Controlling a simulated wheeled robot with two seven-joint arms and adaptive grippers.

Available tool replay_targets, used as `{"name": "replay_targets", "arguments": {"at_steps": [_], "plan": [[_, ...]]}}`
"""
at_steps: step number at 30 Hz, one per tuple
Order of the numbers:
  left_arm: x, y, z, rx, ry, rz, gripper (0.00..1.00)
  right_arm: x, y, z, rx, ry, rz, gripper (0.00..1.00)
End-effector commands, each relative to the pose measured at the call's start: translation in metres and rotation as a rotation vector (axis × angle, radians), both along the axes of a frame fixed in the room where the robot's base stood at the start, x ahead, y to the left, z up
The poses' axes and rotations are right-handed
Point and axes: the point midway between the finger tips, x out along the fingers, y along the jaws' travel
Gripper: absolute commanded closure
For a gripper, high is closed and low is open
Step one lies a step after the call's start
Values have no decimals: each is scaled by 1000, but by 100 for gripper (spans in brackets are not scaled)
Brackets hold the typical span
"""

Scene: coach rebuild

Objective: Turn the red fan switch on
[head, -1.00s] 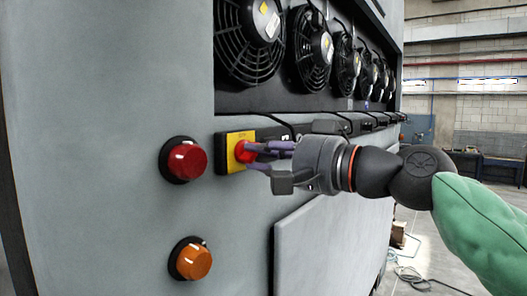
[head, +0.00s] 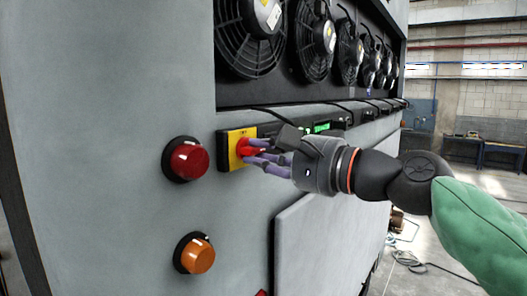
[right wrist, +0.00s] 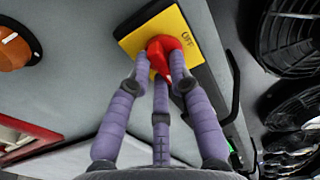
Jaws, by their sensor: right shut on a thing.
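The red fan switch (head: 244,147) is a red rotary knob on a yellow plate (head: 234,162), on the grey coach panel. My right gripper (head: 252,154) is shut on the knob, with its purple fingers around it. In the right wrist view the fingers (right wrist: 163,75) meet at the red knob (right wrist: 163,44). The word OFF shows on the yellow plate (right wrist: 137,40) beside the knob. The fingers partly cover the knob, and I cannot tell its exact setting. My left gripper is not in view.
A red lamp (head: 188,161) and an orange lamp (head: 197,256) stick out left of and below the switch. Black fans (head: 250,38) line the recess above. A green-lit part (head: 322,127) shows behind my wrist. A raised panel (head: 318,235) lies below my arm.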

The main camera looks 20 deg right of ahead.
Motion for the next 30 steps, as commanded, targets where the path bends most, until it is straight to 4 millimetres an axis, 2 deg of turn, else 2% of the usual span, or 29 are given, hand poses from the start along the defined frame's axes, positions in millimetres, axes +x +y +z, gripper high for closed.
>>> {"name": "replay_targets", "arguments": {"at_steps": [14, 15, 16, 17, 30], "plan": [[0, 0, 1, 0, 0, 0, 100, 0, 0, 0, 10, 8, 0, 100], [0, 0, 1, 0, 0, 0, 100, 0, 0, 0, 10, 8, 0, 68], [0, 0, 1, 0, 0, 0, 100, 0, 0, 0, 10, 8, 0, 59], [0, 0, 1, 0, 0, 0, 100, 0, 0, 0, 9, 7, 0, 55], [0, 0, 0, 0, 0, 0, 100, -6, -5, 1, 10, 5, -1, 55]]}}
